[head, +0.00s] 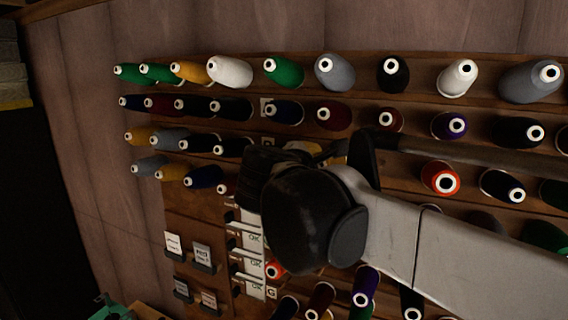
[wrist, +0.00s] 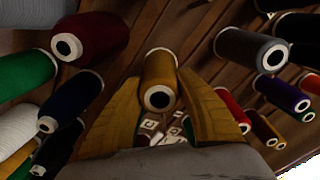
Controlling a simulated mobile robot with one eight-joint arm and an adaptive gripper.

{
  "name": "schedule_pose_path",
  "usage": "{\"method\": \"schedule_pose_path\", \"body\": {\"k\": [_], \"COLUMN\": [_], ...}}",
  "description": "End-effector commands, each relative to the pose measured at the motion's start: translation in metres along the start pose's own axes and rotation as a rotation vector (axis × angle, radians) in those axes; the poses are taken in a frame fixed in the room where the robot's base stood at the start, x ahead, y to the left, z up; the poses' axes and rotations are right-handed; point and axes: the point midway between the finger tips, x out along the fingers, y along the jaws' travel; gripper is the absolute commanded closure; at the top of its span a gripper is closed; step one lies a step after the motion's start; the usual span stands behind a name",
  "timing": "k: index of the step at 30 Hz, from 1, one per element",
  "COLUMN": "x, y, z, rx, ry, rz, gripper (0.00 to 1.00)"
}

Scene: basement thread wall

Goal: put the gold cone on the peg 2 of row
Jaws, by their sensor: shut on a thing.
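A gold cone (wrist: 158,72) is between the two yellowish fingers of my gripper (wrist: 160,82) in the wrist view, its white end with a dark hole facing the camera. The gripper is shut on it. In the head view my gripper (head: 343,155) is in front of the thread wall, and only a small gold patch shows by the fingers; the rest is hidden by the gripper and arm. I cannot tell which peg is peg 2 of the row, nor whether the held cone touches a peg.
Rows of thread cones crowd the wooden rack (head: 300,62). In the wrist view a dark red cone (wrist: 95,32) is left of the held cone and a grey cone (wrist: 245,45) right. White label cards (head: 250,238) hang low on the board. My arm hides part of the rack.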

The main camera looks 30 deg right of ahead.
Motion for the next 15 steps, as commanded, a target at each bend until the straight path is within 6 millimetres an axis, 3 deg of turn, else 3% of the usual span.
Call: {"method": "schedule_pose_path", "body": {"k": [8,9,10,15], "x": [-0.0001,0.0000,0.0000,0.0000], "y": [-0.0019,-0.0021,-0.0021,-0.0016], "z": [-0.0013,-0.0014,-0.0014,-0.0010], "rx": [0.003,0.003,0.003,0.002], "ry": [0.003,0.003,0.003,0.002], "rz": [-0.004,-0.004,-0.004,-0.003], "gripper": [0.86,0.48,0.38,0.37]}}
